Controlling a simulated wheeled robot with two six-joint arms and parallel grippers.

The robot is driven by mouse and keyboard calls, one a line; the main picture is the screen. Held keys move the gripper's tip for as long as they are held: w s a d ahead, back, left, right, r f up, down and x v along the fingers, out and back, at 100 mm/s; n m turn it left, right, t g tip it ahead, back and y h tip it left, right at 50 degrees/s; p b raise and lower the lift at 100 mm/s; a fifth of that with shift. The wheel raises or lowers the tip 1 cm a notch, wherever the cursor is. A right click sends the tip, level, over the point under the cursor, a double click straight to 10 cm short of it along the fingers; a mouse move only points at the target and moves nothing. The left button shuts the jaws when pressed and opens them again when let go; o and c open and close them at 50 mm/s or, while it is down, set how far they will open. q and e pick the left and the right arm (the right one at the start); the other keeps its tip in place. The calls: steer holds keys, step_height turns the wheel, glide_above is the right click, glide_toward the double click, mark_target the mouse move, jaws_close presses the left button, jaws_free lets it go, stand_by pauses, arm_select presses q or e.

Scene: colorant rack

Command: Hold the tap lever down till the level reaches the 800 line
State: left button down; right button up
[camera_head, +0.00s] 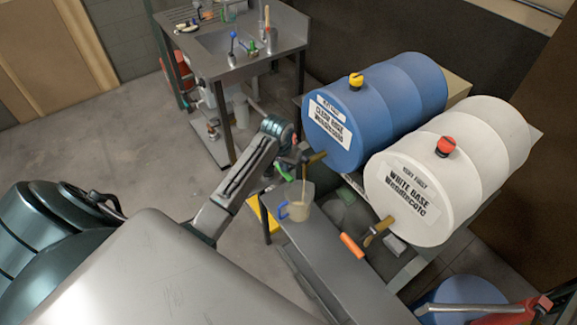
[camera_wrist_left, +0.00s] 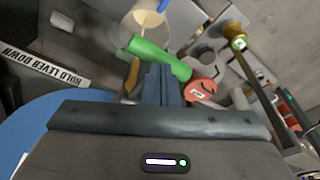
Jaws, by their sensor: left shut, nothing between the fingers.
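The blue drum (camera_head: 375,115), labelled clear base, lies on its side with a brass tap (camera_head: 317,157) at its front. A thin pale stream (camera_head: 304,188) falls from the tap into a jug (camera_head: 298,210) with a blue handle. The jug also shows in the left wrist view (camera_wrist_left: 138,28); its level and lines are too small to read. My left gripper (camera_head: 289,158) is shut and empty beside the tap. In the left wrist view its fingers (camera_wrist_left: 163,82) are at the green tap lever (camera_wrist_left: 158,57) and seem to touch it. My right gripper is out of view.
A white drum (camera_head: 465,165) with its own tap (camera_head: 378,230) lies to the right. An orange-handled tool (camera_head: 352,245) lies on the grey bench (camera_head: 345,285). A sign reading hold lever down (camera_wrist_left: 42,68) is near the blue drum. A sink table (camera_head: 265,60) stands behind.

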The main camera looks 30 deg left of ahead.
arm_select(q)
steer(key=shift+s+x, duration=0.2)
steer(key=shift+x, duration=0.85)
stand_by(7.0)
